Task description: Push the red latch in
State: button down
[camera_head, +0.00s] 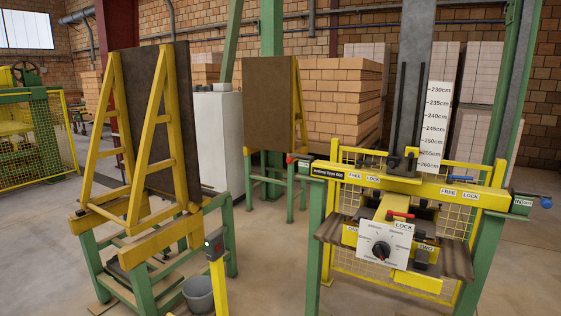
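A red knob (291,160) sticks out at the left end of the yellow crossbeam (380,180) of the gantry machine, beside a small label too small to read. A red handle (400,214) lies roughly level above a sign reading LOCK, on the front of the same machine, over a white dial panel (384,243). I cannot tell for certain which of the two is the red latch. My gripper is not in view.
A blue knob (546,202) sits at the beam's right end. A yellow-green frame with a dark panel (160,120) stands at left, with a grey bucket (198,294) and yellow post (217,270) before it. Bare floor lies between frame and machine.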

aim_at(291, 158)
jog(key=u, duration=0.3)
jog(key=i, duration=2.25)
jog(key=j+u, duration=0.05)
jog(key=j, duration=0.1)
